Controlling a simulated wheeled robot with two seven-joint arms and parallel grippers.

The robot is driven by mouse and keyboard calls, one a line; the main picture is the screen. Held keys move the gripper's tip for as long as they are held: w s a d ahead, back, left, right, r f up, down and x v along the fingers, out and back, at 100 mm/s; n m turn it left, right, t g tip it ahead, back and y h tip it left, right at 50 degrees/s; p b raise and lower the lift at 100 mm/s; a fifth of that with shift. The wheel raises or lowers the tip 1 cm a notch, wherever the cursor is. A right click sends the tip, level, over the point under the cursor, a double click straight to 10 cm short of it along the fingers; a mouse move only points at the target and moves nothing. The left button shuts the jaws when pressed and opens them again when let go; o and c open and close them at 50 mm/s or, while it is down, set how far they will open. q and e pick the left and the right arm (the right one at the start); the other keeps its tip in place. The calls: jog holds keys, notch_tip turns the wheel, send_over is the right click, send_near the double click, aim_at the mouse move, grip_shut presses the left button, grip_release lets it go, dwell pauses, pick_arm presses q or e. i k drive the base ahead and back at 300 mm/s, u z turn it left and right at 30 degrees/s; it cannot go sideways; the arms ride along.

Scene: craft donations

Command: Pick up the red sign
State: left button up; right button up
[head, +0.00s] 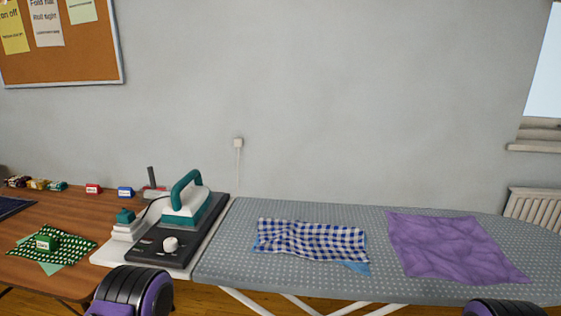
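The red sign (93,188) is a small block-like card with a pale label, standing on the wooden table at the left, near its back edge. A similar blue sign (126,192) stands just to its right, apart from it. A green sign (46,242) stands on a green patterned cloth (68,246) nearer the front. Black and purple parts of my arms show at the bottom edge. Neither of my grippers is in view, and nothing touches the red sign.
An iron (186,203) with a teal handle rests on its station (160,249), right of the signs. The ironing board (222,262) bears a blue checked cloth (312,240) and a purple cloth (450,248). Rolled fabrics (37,184) lie left of the red sign. Table space before it is clear.

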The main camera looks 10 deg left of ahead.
aim_at(94, 189)
jog(key=u, duration=1.65)
